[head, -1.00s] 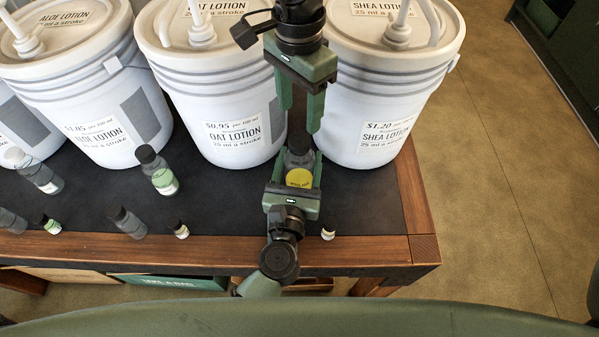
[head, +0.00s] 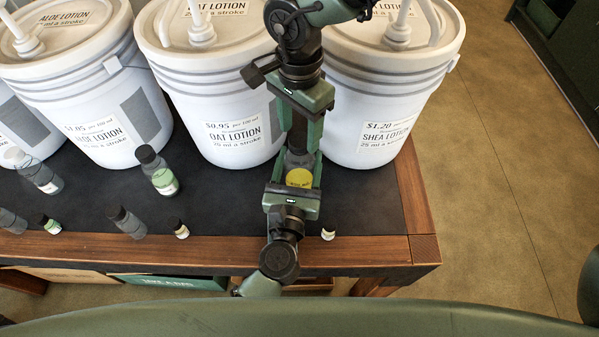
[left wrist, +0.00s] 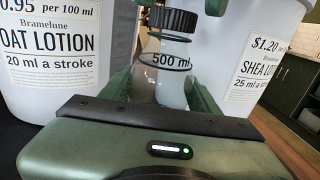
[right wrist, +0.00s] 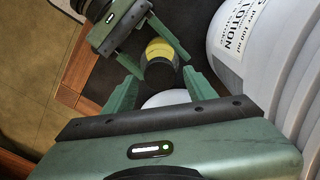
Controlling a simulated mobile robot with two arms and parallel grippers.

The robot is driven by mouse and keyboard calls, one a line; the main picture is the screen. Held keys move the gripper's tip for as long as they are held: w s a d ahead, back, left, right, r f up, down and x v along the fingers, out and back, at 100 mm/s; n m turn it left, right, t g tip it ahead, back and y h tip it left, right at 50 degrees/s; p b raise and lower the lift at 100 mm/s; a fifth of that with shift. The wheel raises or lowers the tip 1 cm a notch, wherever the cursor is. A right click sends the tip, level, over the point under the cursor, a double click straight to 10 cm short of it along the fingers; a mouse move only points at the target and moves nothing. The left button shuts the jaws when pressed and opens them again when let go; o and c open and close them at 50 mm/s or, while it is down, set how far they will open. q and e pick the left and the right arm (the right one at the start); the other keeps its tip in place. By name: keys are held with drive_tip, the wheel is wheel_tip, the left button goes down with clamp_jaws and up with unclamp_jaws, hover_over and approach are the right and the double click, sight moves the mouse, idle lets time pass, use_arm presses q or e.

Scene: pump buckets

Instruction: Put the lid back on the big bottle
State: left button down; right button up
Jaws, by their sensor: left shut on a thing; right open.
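The big bottle (head: 299,178) is clear with a yellow label and stands at the table's front right. My left gripper (head: 295,168) is shut on its body from the front. In the left wrist view the bottle (left wrist: 171,60) reads "500 ml". A black ribbed lid (left wrist: 172,20) is at its top; I cannot tell whether it is seated fully. My right gripper (head: 298,143) is open, pointing at the bottle's top from behind, its fingers on either side of the lid. In the right wrist view the bottle (right wrist: 158,50) lies just beyond my right fingertips (right wrist: 163,85).
White pump buckets stand behind: aloe (head: 95,95), oat (head: 215,90) and shea lotion (head: 375,90). Several smaller bottles, such as one with a green label (head: 160,175), stand on the dark table (head: 375,215) to the left. A tiny bottle (head: 328,234) is right of my left gripper.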

drive_tip(key=shift+f, duration=0.8)
